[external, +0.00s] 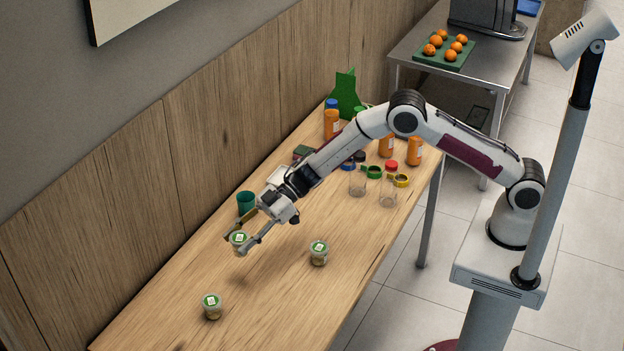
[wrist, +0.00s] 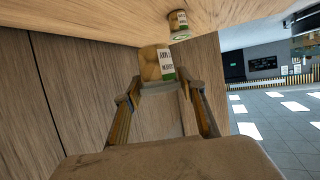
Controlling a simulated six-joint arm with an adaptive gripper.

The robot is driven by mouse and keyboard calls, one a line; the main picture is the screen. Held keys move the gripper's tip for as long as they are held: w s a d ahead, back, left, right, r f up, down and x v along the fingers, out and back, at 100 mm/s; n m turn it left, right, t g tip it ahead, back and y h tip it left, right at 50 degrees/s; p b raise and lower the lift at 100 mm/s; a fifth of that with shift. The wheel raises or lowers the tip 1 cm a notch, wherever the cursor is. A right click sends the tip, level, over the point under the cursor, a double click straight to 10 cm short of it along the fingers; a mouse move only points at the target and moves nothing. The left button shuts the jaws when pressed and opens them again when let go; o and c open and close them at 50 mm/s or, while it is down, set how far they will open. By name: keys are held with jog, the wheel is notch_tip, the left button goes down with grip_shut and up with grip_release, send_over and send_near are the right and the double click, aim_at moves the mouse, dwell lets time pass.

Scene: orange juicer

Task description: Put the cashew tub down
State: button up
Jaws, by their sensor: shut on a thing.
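My gripper (external: 250,240) is shut on a small clear tub (external: 239,239) with a green lid and a white label, which I take as the cashew tub. The tub seems to be above the wooden table, with a soft shadow on the wood nearby. In the wrist view, the held tub (wrist: 152,64) shows pale contents and a partly hidden label between the fingers (wrist: 160,95). Two similar green-lidded tubs stand on the table: one (external: 212,307) at the near left and one (external: 319,253) to the right of my gripper.
A green cup (external: 246,202) stands just behind my gripper. Orange bottles (external: 414,151), clear glasses (external: 388,194) and tape rolls (external: 402,181) crowd the table's far end. The wooden wall (external: 120,210) borders the back edge. Bare tabletop (external: 165,290) lies between the near tub and the wall.

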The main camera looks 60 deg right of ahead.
jog(key=shift+f, duration=0.1)
jog(key=shift+f, duration=3)
jog(key=shift+f, duration=0.1)
jog(key=shift+f, duration=1.8)
jog(key=shift+f, duration=0.1)
jog(key=o, duration=1.2)
jog(key=shift+v, duration=0.85)
jog(key=v, duration=1)
jog(key=shift+s, duration=0.15)
